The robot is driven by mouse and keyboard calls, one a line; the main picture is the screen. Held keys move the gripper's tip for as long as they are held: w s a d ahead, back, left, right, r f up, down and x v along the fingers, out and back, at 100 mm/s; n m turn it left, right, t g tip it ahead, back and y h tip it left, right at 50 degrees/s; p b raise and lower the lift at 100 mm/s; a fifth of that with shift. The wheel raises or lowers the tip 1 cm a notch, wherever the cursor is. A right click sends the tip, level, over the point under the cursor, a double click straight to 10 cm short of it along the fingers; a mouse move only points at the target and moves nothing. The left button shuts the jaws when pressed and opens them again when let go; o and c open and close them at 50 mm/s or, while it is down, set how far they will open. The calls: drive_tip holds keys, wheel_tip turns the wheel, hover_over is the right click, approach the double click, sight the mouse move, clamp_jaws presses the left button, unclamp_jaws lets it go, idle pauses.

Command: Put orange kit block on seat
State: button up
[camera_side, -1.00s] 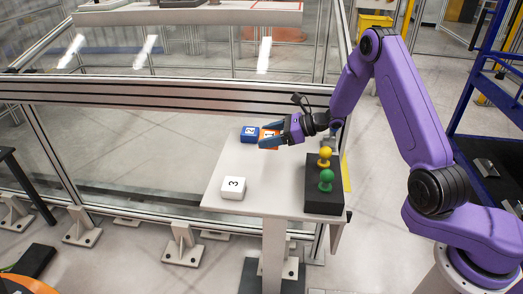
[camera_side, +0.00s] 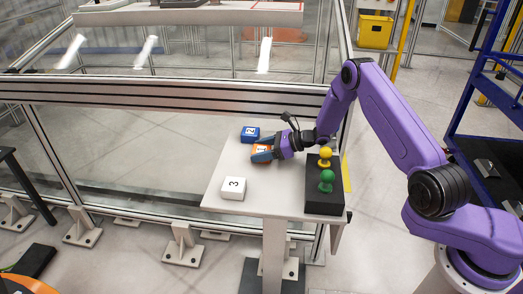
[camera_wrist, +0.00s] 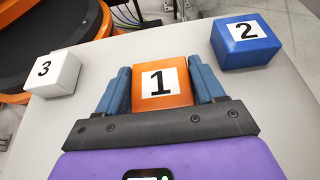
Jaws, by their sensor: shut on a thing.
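The orange kit block, marked 1, (camera_wrist: 162,80) sits between the two blue fingers of my gripper (camera_wrist: 160,75) in the wrist view. The gripper is shut on it. In the side view the orange block (camera_side: 261,147) shows only in part behind the fingers of my gripper (camera_side: 263,153), over the far part of the white table (camera_side: 265,190). I cannot tell whether it touches the tabletop. I cannot make out which thing is the seat.
A blue block marked 2 (camera_side: 250,134) lies just beyond the orange one, and a white block marked 3 (camera_side: 233,186) lies nearer the front left. A black base (camera_side: 323,200) with a yellow peg (camera_side: 325,156) and a green peg (camera_side: 327,181) stands on the right.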

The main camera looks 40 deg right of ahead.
sight(258, 149)
drive_tip(key=o, duration=1.3)
drive_tip(key=shift+f, duration=0.1)
drive_tip(key=shift+r, duration=0.2)
drive_tip(key=v, duration=0.3)
drive_tip(key=shift+r, duration=0.3)
wheel_tip(258, 149, up, 5)
drive_tip(key=shift+r, duration=0.65)
